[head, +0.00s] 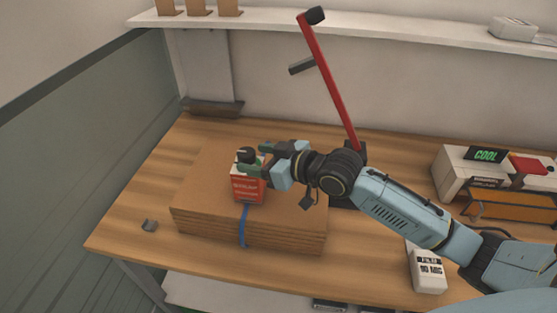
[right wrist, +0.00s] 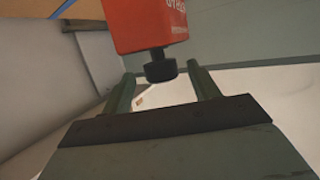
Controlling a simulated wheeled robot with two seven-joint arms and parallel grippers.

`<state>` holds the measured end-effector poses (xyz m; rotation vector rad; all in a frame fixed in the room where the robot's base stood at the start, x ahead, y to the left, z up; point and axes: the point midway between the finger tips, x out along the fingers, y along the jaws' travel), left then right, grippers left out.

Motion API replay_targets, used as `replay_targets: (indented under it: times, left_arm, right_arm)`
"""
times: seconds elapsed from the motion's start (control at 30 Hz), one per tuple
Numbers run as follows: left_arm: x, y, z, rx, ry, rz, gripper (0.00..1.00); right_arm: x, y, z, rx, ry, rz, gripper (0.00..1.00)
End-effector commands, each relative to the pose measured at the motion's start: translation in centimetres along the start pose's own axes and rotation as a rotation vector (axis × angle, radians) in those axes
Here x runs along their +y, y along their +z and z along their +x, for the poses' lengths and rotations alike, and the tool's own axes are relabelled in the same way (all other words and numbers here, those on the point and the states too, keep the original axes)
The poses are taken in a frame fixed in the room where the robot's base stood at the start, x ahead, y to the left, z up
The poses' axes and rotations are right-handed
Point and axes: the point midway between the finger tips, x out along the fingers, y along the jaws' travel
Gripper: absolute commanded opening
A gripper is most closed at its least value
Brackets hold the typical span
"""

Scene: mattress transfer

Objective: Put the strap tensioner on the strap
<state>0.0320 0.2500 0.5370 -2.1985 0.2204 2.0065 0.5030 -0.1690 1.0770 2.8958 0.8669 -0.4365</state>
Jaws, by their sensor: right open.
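The strap tensioner is a red box (head: 248,188) with a black knob on top, standing upright on the cardboard stack (head: 205,180). The blue strap (head: 244,228) runs down the stack's front directly below the tensioner. The tensioner's base appears to sit at the strap; exact contact is hidden. My right gripper (head: 252,163) is open at the tensioner's top. In the right wrist view, the tensioner (right wrist: 148,22) hangs into the picture, its black knob between the tips of my right gripper's fingers (right wrist: 163,88); neither finger visibly touches it. My left gripper is out of view.
A red lever (head: 330,85) with a dark handle rises behind my right arm. A white labelled box (head: 428,270) stands at the front right, and an orange case (head: 510,206) at the right. Bare wooden table (head: 130,228) shows at left.

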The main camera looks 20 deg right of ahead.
Motion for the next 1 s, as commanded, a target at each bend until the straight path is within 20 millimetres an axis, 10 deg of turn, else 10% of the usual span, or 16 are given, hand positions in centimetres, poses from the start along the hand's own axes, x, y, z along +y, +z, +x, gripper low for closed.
replay_targets:
  times: [0.4, 1.0]
  left_arm:
    - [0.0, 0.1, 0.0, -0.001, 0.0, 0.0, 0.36]
    - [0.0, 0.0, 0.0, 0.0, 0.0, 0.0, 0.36]
  right_arm:
    - [0.0, 0.1, -6.5, -0.002, -0.001, 0.0, 0.6]
    - [-0.1, 0.0, -6.9, 0.0, -0.001, 0.0, 0.6]
